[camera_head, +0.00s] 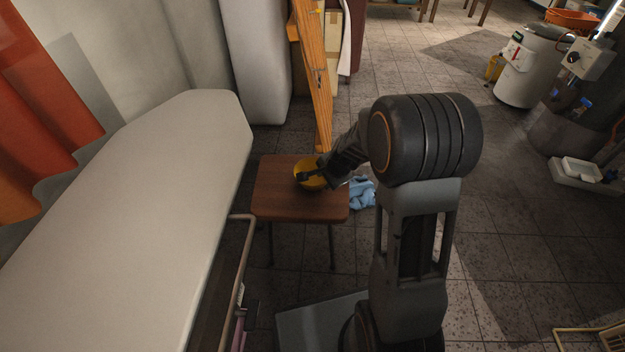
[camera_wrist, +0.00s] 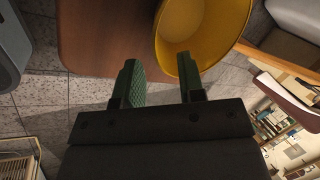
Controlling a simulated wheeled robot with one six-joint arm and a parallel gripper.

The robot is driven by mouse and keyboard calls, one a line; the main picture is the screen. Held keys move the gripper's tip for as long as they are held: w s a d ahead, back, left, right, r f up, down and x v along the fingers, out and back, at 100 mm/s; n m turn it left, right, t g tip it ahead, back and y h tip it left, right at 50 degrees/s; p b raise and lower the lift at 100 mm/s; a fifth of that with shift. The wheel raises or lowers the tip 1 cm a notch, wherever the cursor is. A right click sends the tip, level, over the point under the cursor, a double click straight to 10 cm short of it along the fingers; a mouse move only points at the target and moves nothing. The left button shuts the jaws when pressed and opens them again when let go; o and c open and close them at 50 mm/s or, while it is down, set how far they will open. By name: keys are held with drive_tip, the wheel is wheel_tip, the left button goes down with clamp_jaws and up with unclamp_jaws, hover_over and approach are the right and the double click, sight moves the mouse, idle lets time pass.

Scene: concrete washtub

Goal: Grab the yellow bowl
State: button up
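The yellow bowl (camera_head: 314,184) sits on the brown wooden seat (camera_head: 275,197) of a small stool or table, near its back right part. My gripper (camera_head: 308,175) is at the bowl, reaching over it from the right in the head view. In the wrist view the bowl (camera_wrist: 215,25) fills the upper middle right. My gripper (camera_wrist: 158,68) is open, with two green fingers apart and nothing between them. The right finger overlaps the bowl near its rim; the left finger is outside the bowl, over the seat's edge. Whether either finger touches the bowl cannot be told.
A long padded pale board (camera_head: 150,190) lies left of the stool. An orange wooden frame (camera_head: 312,70) stands behind it. A blue cloth (camera_head: 362,193) lies on the floor to the right. The tiled floor (camera_head: 510,215) on the right is mostly open.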

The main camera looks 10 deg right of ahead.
drive_tip(key=b+x, duration=0.1)
drive_tip(key=x, duration=0.3)
drive_tip(key=shift+f+b, duration=0.1)
drive_tip(key=shift+b, duration=0.3)
clamp_jaws()
